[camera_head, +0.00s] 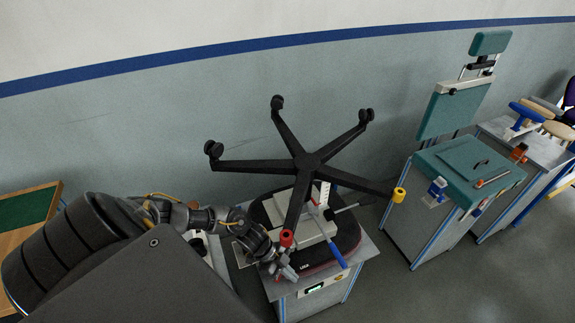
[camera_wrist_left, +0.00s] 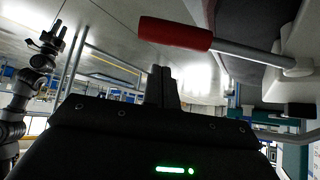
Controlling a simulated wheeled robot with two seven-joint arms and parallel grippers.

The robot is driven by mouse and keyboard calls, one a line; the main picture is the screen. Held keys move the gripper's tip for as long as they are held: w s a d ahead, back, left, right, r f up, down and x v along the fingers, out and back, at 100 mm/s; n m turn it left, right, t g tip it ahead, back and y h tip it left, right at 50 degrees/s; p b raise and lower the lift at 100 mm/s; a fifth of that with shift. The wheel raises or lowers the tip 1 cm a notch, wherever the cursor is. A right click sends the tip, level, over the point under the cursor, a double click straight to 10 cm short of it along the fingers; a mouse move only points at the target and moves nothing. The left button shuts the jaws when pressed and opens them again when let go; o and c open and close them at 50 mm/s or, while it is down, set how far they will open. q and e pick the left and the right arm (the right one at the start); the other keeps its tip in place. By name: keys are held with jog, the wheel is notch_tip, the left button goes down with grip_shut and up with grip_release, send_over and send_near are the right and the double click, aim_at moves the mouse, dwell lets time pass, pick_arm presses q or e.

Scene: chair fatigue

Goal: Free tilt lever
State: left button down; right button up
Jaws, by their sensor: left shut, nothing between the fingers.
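An upturned office chair lies seat-down on a bench, its black five-star base (camera_head: 308,160) on top. A light grey mechanism (camera_head: 300,228) sits on the dark seat underside. A red-handled lever (camera_head: 287,238) points toward the front left. In the left wrist view its red grip (camera_wrist_left: 174,33) is on a grey rod joined to the mechanism. A blue-handled lever (camera_head: 338,255) is at the front right. My left gripper (camera_head: 287,272) is shut and empty, just in front of the red grip, apart from it in the left wrist view (camera_wrist_left: 162,72). My right gripper (camera_wrist_left: 58,35) shows small there.
A bench with a teal top (camera_head: 460,165) and upright panel stands on the right. A grey bench with several tools (camera_head: 515,130) stands behind it. The base's legs overhang the mechanism. The chair's bench (camera_head: 366,247) has a narrow bare edge. The wall is behind.

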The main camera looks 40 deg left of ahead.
pick_arm(q)
jog(key=b+v, duration=0.2)
jog(key=v, duration=0.8)
jog(key=shift+s+r, duration=0.1)
jog(key=shift+d, duration=0.1)
